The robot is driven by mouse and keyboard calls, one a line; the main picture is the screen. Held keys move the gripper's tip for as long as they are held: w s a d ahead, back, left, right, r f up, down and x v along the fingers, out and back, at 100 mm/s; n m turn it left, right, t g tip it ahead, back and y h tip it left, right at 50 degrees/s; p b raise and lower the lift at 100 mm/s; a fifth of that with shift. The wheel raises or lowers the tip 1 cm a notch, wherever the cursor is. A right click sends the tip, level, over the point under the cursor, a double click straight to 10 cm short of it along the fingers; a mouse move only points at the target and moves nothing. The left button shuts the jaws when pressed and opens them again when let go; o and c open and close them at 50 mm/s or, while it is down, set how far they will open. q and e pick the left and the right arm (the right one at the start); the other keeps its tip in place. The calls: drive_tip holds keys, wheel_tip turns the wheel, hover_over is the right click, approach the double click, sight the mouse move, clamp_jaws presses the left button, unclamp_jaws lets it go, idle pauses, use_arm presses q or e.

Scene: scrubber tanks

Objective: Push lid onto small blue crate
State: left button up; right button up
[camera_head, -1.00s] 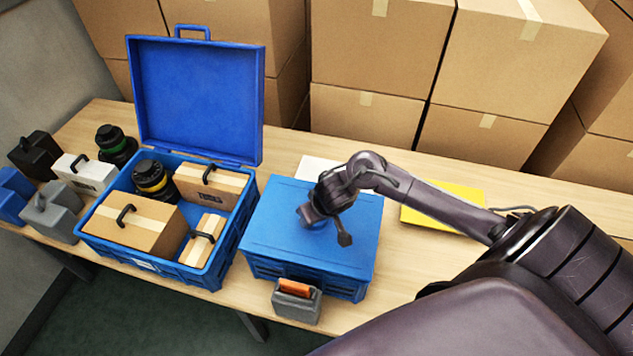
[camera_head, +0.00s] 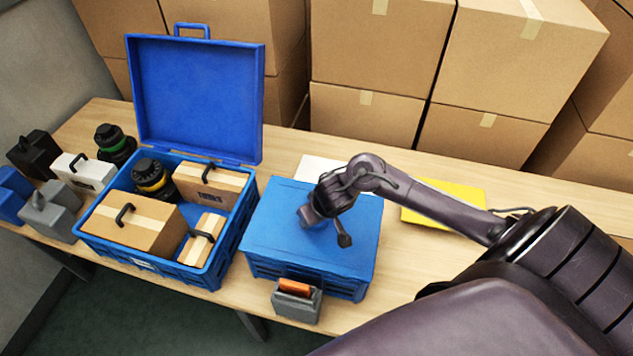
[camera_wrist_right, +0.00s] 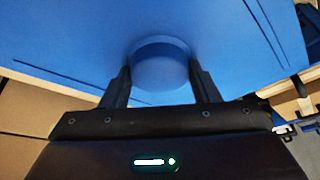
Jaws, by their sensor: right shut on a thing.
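The small blue crate (camera_head: 308,284) stands on the table with its flat blue lid (camera_head: 272,217) over its top. The lid lines up closely with the crate; I cannot tell whether it is fully seated. My right gripper (camera_head: 308,216) is over the middle of the lid. In the right wrist view the gripper (camera_wrist_right: 160,75) has its fingers on both sides of a round blue knob (camera_wrist_right: 160,70) on the lid (camera_wrist_right: 70,45), shut on it. My left gripper is not in view.
A larger open blue crate (camera_head: 150,264) with boxes and a yellow-black canister (camera_head: 152,178) stands close left. A grey case with an orange top (camera_head: 297,302) sits at the small crate's front. A yellow sheet (camera_head: 440,203) lies right. Stacked cartons (camera_head: 370,60) stand behind the table.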

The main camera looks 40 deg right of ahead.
drive_tip(key=o, duration=1.6)
drive_tip(key=shift+r, duration=0.15)
wheel_tip(320, 180, up, 7)
drive_tip(key=p, duration=0.9)
drive_tip(key=shift+s, duration=0.1)
idle(0.4)
